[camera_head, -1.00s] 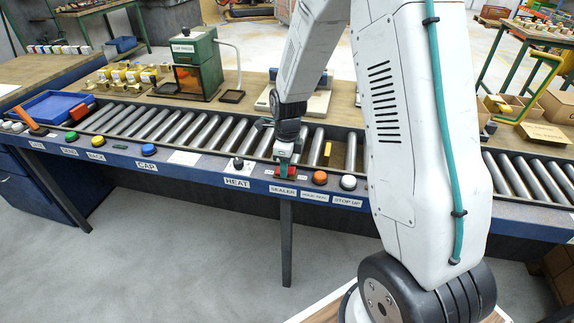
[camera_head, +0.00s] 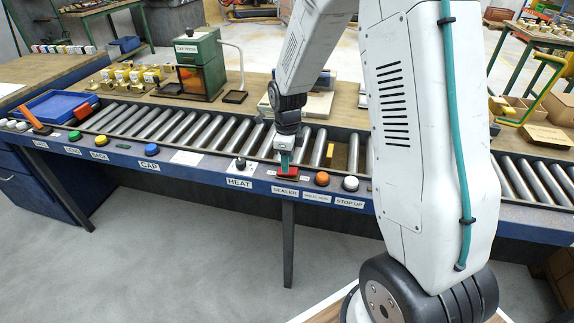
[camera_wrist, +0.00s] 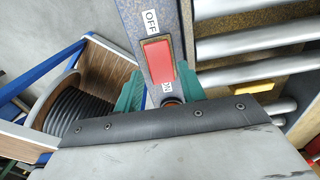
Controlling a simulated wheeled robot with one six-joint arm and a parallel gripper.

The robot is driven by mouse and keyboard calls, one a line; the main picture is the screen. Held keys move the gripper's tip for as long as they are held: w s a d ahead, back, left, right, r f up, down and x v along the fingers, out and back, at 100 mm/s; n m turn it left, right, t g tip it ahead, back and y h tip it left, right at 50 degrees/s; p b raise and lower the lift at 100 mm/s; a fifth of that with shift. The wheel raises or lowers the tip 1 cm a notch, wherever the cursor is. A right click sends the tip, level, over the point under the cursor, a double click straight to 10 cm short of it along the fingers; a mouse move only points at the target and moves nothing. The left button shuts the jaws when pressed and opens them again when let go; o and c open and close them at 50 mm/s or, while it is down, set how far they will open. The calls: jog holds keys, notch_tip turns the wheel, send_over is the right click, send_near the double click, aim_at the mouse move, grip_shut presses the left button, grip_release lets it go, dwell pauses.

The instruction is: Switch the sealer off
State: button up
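The sealer switch is a red rocker (camera_head: 288,172) on the blue front rail, above the SEALER label (camera_head: 284,191). In the wrist view the red rocker (camera_wrist: 158,60) lies between an OFF label (camera_wrist: 151,20) at its far end and a partly hidden ON label (camera_wrist: 166,87) at its near end. My gripper (camera_head: 285,165) points down at the rocker. Its teal fingers (camera_wrist: 160,72) stand apart on either side of the rail strip, near the ON end, with nothing held between them. I cannot tell whether they touch the switch or which way the rocker is tilted.
A black knob (camera_head: 240,163) over the HEAT label is left of the switch. An orange button (camera_head: 322,179) and a white button (camera_head: 351,184) are close on its right. Conveyor rollers (camera_head: 203,130) run behind the rail. A green cap press (camera_head: 200,60) stands farther back.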

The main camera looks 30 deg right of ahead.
notch_tip(320, 180, up, 5)
jog(key=shift+r, duration=0.2)
dwell(0.5)
jog(key=shift+s+n, duration=0.15)
jog(key=shift+n, duration=0.85)
jog(key=s+a+r+n, duration=0.2)
jog(key=s+r+n, duration=0.4)
jog(key=s+n, duration=0.2)
jog(key=s+a+r+n, duration=0.2)
jog(key=s+r+n, duration=0.4)
jog(key=s, duration=0.5)
jog(key=s+a+r+n+t, duration=0.1)
jog(key=s+r+n, duration=0.4)
jog(key=s+n, duration=0.5)
jog(key=shift+a+r+n, duration=0.3)
jog(key=shift+a+r, duration=0.1)
jog(key=shift+a, duration=0.35)
